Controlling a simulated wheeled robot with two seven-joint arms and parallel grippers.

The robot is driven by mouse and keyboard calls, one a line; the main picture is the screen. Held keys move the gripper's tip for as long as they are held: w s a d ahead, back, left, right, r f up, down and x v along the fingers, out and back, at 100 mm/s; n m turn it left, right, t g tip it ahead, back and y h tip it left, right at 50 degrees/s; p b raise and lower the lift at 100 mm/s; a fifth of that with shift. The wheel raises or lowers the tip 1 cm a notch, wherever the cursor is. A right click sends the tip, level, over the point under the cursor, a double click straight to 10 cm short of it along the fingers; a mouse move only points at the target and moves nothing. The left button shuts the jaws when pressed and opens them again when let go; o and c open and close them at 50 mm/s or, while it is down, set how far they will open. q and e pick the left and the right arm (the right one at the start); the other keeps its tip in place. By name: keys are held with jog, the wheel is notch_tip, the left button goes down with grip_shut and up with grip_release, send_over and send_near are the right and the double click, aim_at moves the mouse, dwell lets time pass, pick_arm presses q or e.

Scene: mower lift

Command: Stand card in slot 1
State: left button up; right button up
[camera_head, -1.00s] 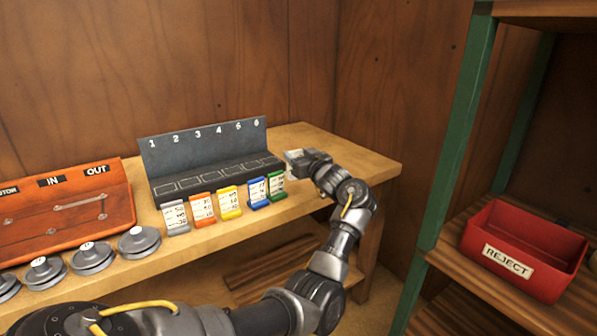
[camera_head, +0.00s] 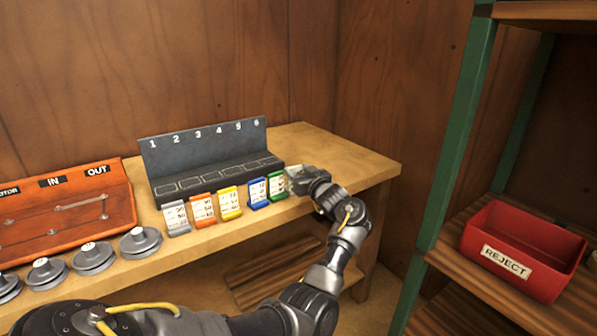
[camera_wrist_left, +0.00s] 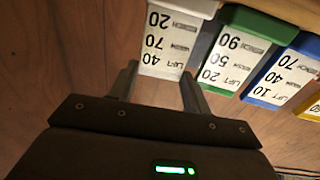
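A white card (camera_wrist_left: 172,45) marked LIFT with several numbers stands at the right end of a row of cards, by its look in the left wrist view. My left gripper (camera_wrist_left: 158,78) has its fingers spread at either side of that card's edge. A narrow gap shows at one side, and I see no clear clamping. In the head view the left gripper (camera_head: 293,180) is beside the green card (camera_head: 276,186) and largely hides the white card. Slot 1 (camera_head: 168,189) of the dark numbered rack (camera_head: 205,150) is empty. My right gripper is out of view.
Blue (camera_head: 257,193), yellow (camera_head: 230,203), orange (camera_head: 202,210) and grey (camera_head: 176,219) cards stand along the wooden bench's (camera_head: 350,165) front. Several grey discs (camera_head: 140,242) and an orange panel (camera_head: 65,210) lie left. A red REJECT bin (camera_head: 520,245) sits on the right shelf.

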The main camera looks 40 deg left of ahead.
pick_arm(q)
jog(key=o, duration=0.5)
jog(key=shift+c, duration=0.2)
jog(key=shift+s+d+f+b, duration=0.1)
jog(key=shift+s+d+b, duration=0.1)
jog(key=shift+d+b, duration=0.4)
jog(key=v, duration=0.9)
jog(key=shift+s+d+r, duration=0.25)
jog(key=shift+d+r, duration=0.05)
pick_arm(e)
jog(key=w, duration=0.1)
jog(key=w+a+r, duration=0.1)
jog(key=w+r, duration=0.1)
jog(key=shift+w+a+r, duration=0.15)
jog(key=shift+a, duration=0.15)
pick_arm(q)
jog(key=shift+f, duration=0.1)
